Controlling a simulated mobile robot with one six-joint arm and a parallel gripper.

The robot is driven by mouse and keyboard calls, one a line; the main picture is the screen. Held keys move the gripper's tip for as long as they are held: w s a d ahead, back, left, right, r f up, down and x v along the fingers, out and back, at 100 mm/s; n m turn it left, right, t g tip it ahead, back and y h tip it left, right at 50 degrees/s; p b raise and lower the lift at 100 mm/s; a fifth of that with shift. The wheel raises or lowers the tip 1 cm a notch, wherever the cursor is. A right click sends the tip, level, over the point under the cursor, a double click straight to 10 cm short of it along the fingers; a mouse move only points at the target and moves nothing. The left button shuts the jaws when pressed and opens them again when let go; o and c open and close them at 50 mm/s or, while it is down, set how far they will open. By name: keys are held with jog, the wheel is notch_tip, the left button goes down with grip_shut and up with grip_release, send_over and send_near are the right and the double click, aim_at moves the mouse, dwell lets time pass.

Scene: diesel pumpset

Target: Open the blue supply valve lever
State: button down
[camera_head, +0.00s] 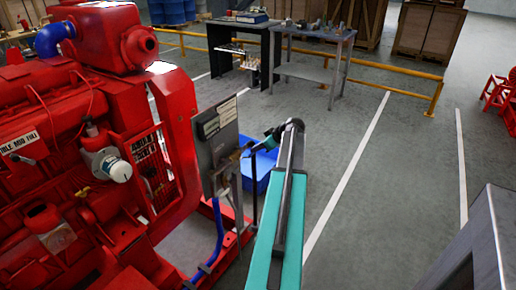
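My teal arm reaches up from the bottom centre and bends left at its far joint. My gripper (244,151) is small and dark here, at the right edge of the grey control panel (217,135) beside the red engine. Whether its fingers are open or shut is too small to tell. A blue hose (213,243) runs down below the panel to the red base frame. I cannot make out the blue supply valve lever; my gripper and arm may cover it, or it is too small.
The red diesel engine (60,130) fills the left side. A blue bin (264,165) sits on the floor behind my arm. A dark workbench (241,45), a grey table (313,37) and a yellow rail (400,70) stand farther back.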

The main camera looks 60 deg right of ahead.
jog(key=w+r+v, duration=0.2)
jog(key=v, duration=1)
jog(key=shift+s+d+r, duration=0.25)
jog(key=shift+d+r, duration=0.1)
jog(key=shift+r, duration=0.05)
